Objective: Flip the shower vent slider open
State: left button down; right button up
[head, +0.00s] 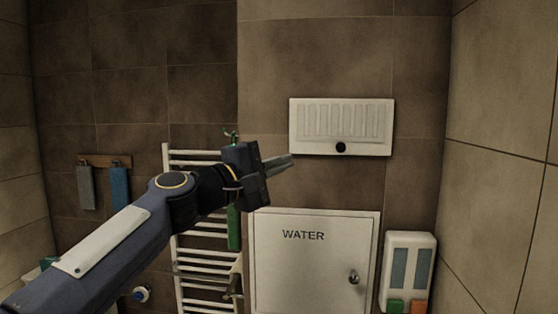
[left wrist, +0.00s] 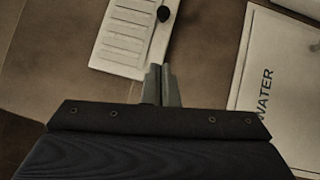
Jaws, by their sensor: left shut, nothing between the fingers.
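The shower vent is a white slatted panel (head: 341,126) on the tiled wall, right of centre in the head view. Its black round slider knob (head: 340,147) sits at the middle of the lower edge. In the left wrist view the vent (left wrist: 124,38) is at the top and the knob (left wrist: 163,13) is near its right edge. My left gripper (head: 289,160) is shut and empty. Its fingertips (left wrist: 161,68) point toward the vent, left of and below the knob in the head view. I cannot tell whether they touch the panel. My right gripper is not in view.
A white WATER cabinet door (head: 312,260) is below the vent. A white towel radiator (head: 205,245) stands behind my left arm. A white dispenser (head: 408,262) hangs at the lower right. Two towels hang from a wooden rack (head: 105,161) at the left.

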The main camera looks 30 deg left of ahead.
aim_at(337, 150)
pick_arm(q)
jog(key=w+d+p, duration=0.1)
jog(key=w, duration=0.1)
jog(key=w+d+r+p, duration=0.1)
jog(key=w, duration=0.2)
jog(key=w+d+p, duration=0.1)
jog(key=w+d, duration=0.1)
jog(key=shift+w+r, duration=0.3)
jog(key=shift+w, duration=0.05)
jog(key=shift+w+d, duration=0.25)
jog(key=shift+d, duration=0.15)
jog(key=shift+w+d, duration=0.3)
jog(key=shift+d, duration=0.5)
